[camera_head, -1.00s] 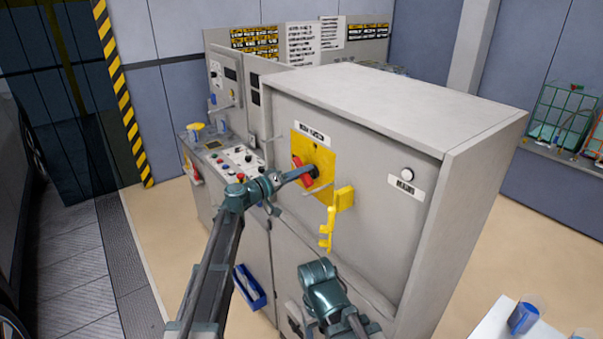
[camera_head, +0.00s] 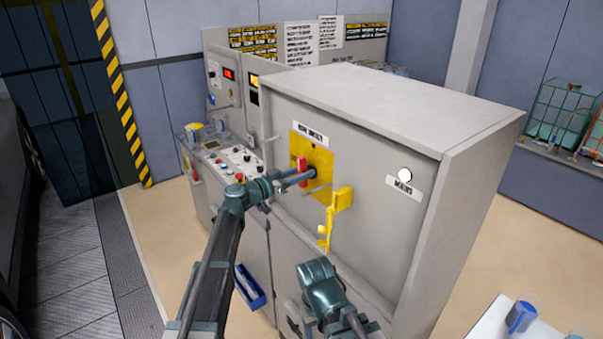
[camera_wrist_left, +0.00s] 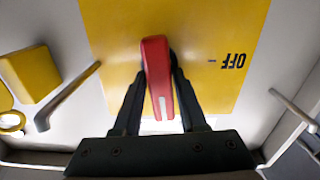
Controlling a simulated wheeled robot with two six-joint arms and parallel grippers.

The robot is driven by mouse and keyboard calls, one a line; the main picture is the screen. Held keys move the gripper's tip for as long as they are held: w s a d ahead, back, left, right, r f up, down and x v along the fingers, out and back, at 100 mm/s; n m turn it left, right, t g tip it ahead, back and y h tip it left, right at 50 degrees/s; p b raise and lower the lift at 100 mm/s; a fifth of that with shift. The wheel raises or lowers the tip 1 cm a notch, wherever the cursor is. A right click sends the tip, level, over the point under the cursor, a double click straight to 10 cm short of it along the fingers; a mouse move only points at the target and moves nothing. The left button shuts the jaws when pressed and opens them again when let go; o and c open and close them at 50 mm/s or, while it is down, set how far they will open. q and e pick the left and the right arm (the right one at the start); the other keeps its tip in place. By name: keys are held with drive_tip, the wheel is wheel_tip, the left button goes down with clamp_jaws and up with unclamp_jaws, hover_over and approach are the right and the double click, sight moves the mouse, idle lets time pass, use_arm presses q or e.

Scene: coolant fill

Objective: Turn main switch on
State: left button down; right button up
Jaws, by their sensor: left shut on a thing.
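The main switch is a red rotary handle (camera_head: 302,165) on a yellow plate (camera_head: 322,158) on the front of the grey cabinet. The handle stands upright in the head view. My left gripper (camera_head: 304,177) is shut on it. In the left wrist view the red handle (camera_wrist_left: 157,75) sits between both dark fingers, its white stripe toward the gripper. The word OFF reads upside down on the plate, to the right of the handle. My right arm (camera_head: 322,290) is low in front of the cabinet; its jaws cannot be made out.
A yellow latch with a hanging yellow piece (camera_head: 328,225) is just right of the switch. A white lamp (camera_head: 405,175) glows on the cabinet's right. A blue bin (camera_head: 249,287) hangs lower down.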

use_arm(q)
drive_tip(key=shift+s+f+m, duration=0.1)
drive_tip(key=shift+s+m, duration=0.05)
drive_tip(key=shift+m, duration=0.35)
drive_tip(key=c, duration=0.6)
unclamp_jaws()
drive_tip(key=v, duration=1.3)
drive_tip(key=shift+s+a, duration=0.2)
drive_tip(key=shift+a, duration=0.1)
